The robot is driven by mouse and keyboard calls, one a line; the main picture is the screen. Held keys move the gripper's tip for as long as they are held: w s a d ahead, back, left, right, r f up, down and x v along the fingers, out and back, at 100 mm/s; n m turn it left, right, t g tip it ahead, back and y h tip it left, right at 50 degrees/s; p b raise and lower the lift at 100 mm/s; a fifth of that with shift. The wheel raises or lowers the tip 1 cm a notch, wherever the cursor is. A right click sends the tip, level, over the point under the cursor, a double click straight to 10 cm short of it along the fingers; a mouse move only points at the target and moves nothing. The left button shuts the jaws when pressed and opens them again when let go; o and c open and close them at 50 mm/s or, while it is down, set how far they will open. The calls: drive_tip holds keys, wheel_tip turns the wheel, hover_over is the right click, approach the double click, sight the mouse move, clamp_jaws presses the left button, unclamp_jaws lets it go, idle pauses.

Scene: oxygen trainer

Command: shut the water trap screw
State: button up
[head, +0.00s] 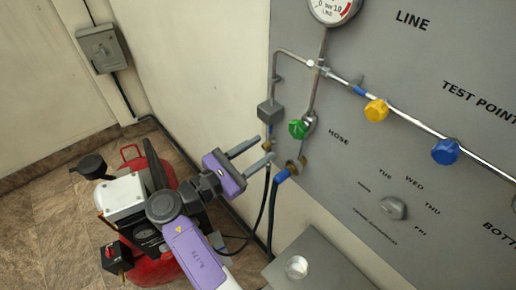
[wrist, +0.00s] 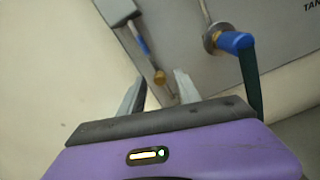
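The water trap is a grey block (head: 269,112) on the left edge of the panel. A thin stem runs down from it to a small brass screw (head: 266,145). In the wrist view the block (wrist: 117,9), a blue section of the stem (wrist: 141,44) and the brass screw (wrist: 159,77) show ahead of my fingers. My gripper (head: 265,150) is open, with its two grey fingers apart near the screw. In the wrist view the screw appears between and just beyond the fingertips of my gripper (wrist: 158,88). I cannot tell whether either finger touches it.
A blue hose end (head: 283,176) on a brass fitting hangs right of the fingers, with a green knob (head: 298,129) above. Yellow (head: 376,110) and blue (head: 445,151) knobs sit further right. A red compressor (head: 150,255) stands behind my arm. A grey cabinet (head: 325,270) is below.

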clamp_jaws()
drive_tip(key=shift+f+m+b, duration=0.1)
drive_tip(key=shift+m+b, duration=0.25)
drive_tip(key=shift+m, duration=0.05)
drive_tip(key=m+b, duration=0.3)
drive_tip(key=shift+f+m, duration=0.1)
drive_tip(key=shift+m, duration=0.3)
drive_tip(key=shift+m+b, duration=9.6)
